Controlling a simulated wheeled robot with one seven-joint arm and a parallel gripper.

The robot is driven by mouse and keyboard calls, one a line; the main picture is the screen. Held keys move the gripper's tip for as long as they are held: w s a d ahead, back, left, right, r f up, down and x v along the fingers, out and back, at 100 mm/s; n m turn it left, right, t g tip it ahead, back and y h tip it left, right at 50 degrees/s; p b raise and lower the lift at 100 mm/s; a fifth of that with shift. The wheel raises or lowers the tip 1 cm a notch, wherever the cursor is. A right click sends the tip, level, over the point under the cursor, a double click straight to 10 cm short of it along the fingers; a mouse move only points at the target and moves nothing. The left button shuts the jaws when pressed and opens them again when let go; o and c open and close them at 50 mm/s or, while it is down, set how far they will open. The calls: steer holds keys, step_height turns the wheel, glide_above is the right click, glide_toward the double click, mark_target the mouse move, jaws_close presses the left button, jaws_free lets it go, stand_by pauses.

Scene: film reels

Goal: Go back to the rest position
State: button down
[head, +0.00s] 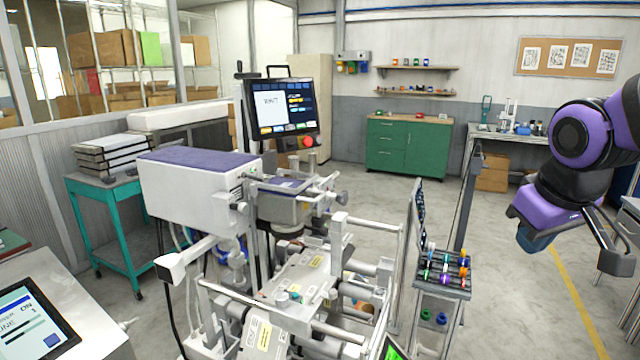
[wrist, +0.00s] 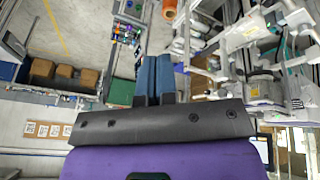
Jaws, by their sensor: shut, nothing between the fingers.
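My gripper (head: 533,243) hangs at the right of the head view, in the air, with purple and black arm links above it. In the wrist view my gripper's two blue fingers (wrist: 155,66) lie side by side, shut and empty. It is apart from the machine and from the small rack of coloured reels (head: 444,283), which stands to its left in the head view. The rack also shows in the wrist view (wrist: 127,32).
A large grey printing machine (head: 295,275) with a monitor (head: 284,108) fills the centre. A green cabinet (head: 406,147) stands at the back wall. A grey workbench (head: 500,131) and cardboard boxes (head: 492,172) are behind my arm. The floor between rack and arm is clear.

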steer(key=s+r+m, duration=0.2)
steer(key=s+r, duration=0.1)
steer(key=s, duration=0.8)
steer(key=shift+a+r+m+t+y, duration=0.2)
steer(key=shift+r+m+t+y, duration=0.1)
steer(key=shift+r+t+y, duration=0.1)
